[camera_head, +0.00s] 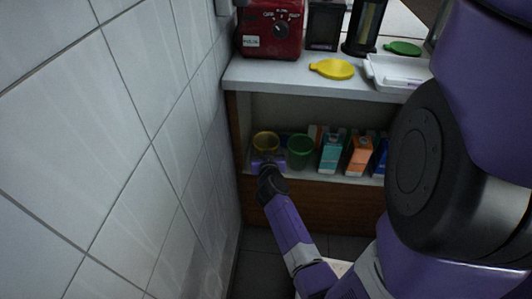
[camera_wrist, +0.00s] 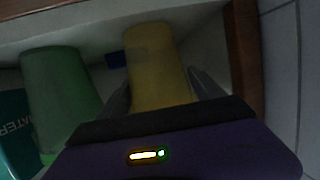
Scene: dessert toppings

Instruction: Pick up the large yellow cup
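The large yellow cup (camera_head: 266,140) stands on the open shelf under the counter, near its left end. It also shows in the wrist view (camera_wrist: 157,65), between the two fingers. My gripper (camera_head: 268,163) is in front of the cup at the shelf's edge. In the wrist view its fingers (camera_wrist: 160,88) are apart, one on each side of the cup, and look open around it. Narrow gaps seem to show between fingers and cup; contact is hard to judge in the dim light. The cup's lower part is partly hidden by my gripper in the head view.
A green cup (camera_head: 300,150) stands close to the right of the yellow one. Teal (camera_head: 330,155) and orange (camera_head: 359,157) cartons are further right. A wooden side panel (camera_wrist: 243,60) is close beside the cup. The tiled wall (camera_head: 150,140) is left; a yellow lid (camera_head: 333,69) lies on the counter.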

